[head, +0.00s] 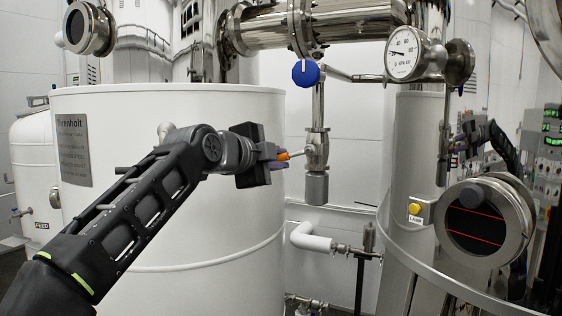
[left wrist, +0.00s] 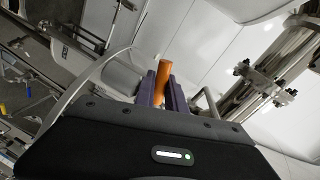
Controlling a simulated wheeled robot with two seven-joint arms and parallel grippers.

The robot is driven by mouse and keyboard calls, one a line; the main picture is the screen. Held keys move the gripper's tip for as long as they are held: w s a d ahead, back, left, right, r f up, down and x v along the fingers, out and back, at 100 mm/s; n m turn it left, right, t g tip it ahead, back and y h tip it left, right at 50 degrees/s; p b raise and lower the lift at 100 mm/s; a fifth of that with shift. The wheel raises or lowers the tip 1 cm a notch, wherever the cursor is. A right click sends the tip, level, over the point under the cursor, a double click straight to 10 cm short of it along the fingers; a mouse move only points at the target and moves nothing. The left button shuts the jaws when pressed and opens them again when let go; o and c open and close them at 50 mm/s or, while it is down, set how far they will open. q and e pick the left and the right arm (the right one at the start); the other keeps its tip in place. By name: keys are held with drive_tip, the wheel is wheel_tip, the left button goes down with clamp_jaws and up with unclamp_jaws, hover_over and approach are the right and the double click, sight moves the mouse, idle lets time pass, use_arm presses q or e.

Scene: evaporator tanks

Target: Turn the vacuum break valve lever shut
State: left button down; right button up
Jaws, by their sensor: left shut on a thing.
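The vacuum break valve (head: 317,150) is a steel body on a vertical pipe below a blue round knob (head: 306,73). Its lever has an orange grip (head: 284,156) and sticks out to the left of the valve, close to level in the head view. My left gripper (head: 279,157) is shut on the orange grip, which also shows between its purple fingers in the left wrist view (left wrist: 162,80). The fingers hide part of the grip. My right gripper (head: 459,143) is far to the right, away from the valve; its jaws are too small to tell.
A large white tank (head: 240,235) stands behind my left arm. A pressure gauge (head: 403,53) is to the upper right of the valve. A round sight glass (head: 476,222) and a yellow lamp button (head: 415,209) are at the right. White piping (head: 310,238) runs below the valve.

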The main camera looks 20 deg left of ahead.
use_arm(q)
drive_tip(key=shift+a+r+m+y+p, duration=0.15)
drive_tip(key=shift+r+m+y+p, duration=0.25)
drive_tip(key=shift+r+m+p, duration=0.55)
drive_tip(key=shift+r+m, duration=0.1)
drive_tip(key=shift+m, duration=0.35)
drive_tip(key=c, duration=1.4)
unclamp_jaws()
drive_tip(key=b+v, duration=0.3)
drive_tip(key=v, duration=0.4)
drive_tip(key=shift+s, duration=0.45)
